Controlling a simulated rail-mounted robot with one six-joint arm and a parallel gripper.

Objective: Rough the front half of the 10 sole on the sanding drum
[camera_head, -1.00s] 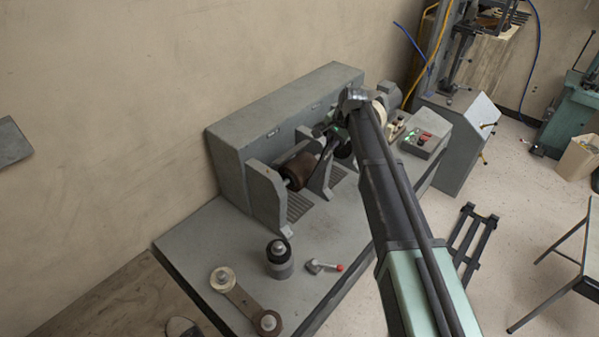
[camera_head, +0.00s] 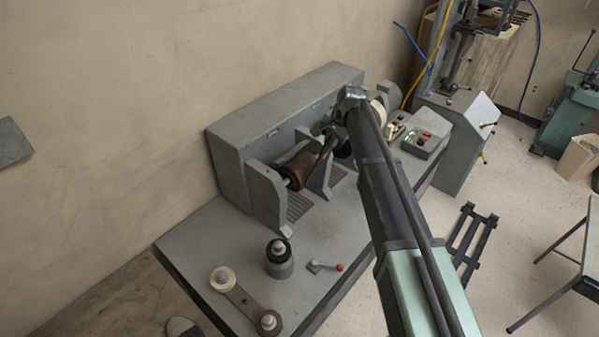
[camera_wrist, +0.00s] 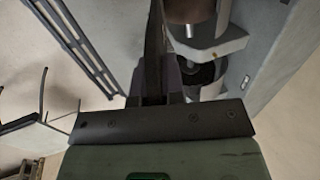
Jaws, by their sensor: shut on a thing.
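The brown sanding drum (camera_head: 296,167) sits between grey guards on the bench machine. It also shows at the top of the wrist view (camera_wrist: 190,9). My gripper (camera_wrist: 160,72) is shut on a dark sole (camera_wrist: 154,40), seen edge-on and pointing away from the jaws. In the head view the sole is a thin dark strip (camera_head: 325,156) at the drum's right end, with my gripper (camera_head: 334,131) above it, mostly hidden by my arm. I cannot tell whether the sole touches the drum. No size mark on it is readable.
A grey guard (camera_head: 318,176) stands close to the right of the drum. A control box (camera_head: 426,141) with buttons is farther right. A black-topped cylinder (camera_head: 280,259), a red-tipped lever (camera_head: 325,266) and a belt arm with rollers (camera_head: 243,302) occupy the bench front.

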